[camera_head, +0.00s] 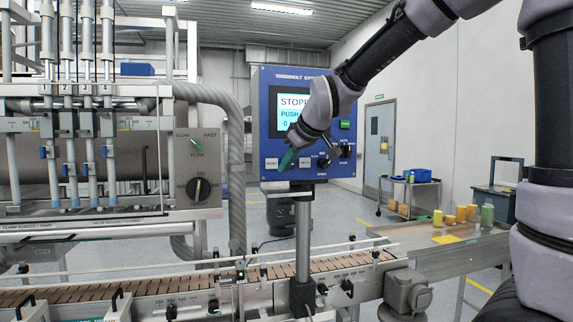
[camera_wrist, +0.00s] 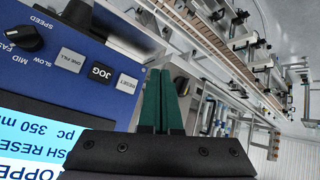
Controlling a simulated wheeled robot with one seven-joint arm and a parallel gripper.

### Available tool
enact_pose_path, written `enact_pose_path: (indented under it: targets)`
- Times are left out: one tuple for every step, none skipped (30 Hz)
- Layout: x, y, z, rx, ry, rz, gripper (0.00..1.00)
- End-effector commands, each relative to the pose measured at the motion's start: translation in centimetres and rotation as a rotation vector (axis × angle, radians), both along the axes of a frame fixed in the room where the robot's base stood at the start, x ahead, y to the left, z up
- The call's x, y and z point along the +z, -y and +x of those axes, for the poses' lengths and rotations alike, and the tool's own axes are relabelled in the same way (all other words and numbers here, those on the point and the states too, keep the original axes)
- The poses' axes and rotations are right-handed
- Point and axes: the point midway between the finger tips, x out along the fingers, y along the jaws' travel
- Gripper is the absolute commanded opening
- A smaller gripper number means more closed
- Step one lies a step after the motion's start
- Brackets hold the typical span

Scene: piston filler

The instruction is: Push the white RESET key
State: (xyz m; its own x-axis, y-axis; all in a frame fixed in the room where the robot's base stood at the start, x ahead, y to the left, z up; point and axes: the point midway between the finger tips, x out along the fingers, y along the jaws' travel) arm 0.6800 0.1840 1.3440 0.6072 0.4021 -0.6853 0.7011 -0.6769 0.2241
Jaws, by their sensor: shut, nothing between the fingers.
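The white RESET key (camera_wrist: 127,82) is at the end of a row of keys on the blue control panel (camera_head: 267,110), upside down in the wrist view. It also shows in the head view as the leftmost key (camera_head: 271,163). My gripper (camera_wrist: 160,72) has its green fingers together, with nothing between them. In the wrist view the tips lie just to the right of the RESET key. In the head view my gripper (camera_head: 284,167) is in front of the panel's lower edge, right of the key. I see no contact; the exact gap cannot be told.
The black JOG key (camera_wrist: 101,74) and the white ONE FILL key (camera_wrist: 72,60) are beside RESET, with a black speed knob (camera_wrist: 24,37) beyond. The lit screen (camera_head: 288,103) reads STOPPED. The slatted conveyor (camera_head: 150,287) runs below the panel.

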Motion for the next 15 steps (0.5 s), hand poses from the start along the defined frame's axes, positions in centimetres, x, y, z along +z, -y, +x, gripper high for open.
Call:
enact_pose_path:
  targets:
    - [-0.13,-0.65,0.17,0.016,0.007,-0.007,0.00]
    - [-0.16,-0.88,0.24,0.022,0.010,-0.010,0.00]
    - [-0.17,-1.07,0.29,0.027,0.015,-0.012,0.00]
    - [-0.17,-1.15,0.31,0.029,0.017,-0.013,0.00]
    - [-0.17,-1.19,0.32,0.030,0.017,-0.014,0.00]
    - [-0.16,-1.20,0.33,0.031,0.019,-0.014,0.00]
    - [-0.16,-1.18,0.33,0.030,0.018,-0.013,0.00]
    - [-0.15,-1.16,0.33,0.030,0.017,-0.014,0.00]
    - [-0.15,-1.14,0.32,0.029,0.017,-0.013,0.00]
    - [-0.16,-1.14,0.32,0.029,0.017,-0.013,0.00]
    - [-0.17,-1.13,0.32,0.029,0.017,-0.013,0.00]
    - [-0.16,-1.12,0.32,0.029,0.017,-0.013,0.00]
    - [-0.17,-1.12,0.34,0.029,0.017,-0.012,0.00]
    - [-0.17,-1.13,0.39,0.029,0.016,-0.013,0.00]
    - [-0.18,-1.16,0.50,0.029,0.016,-0.013,0.00]
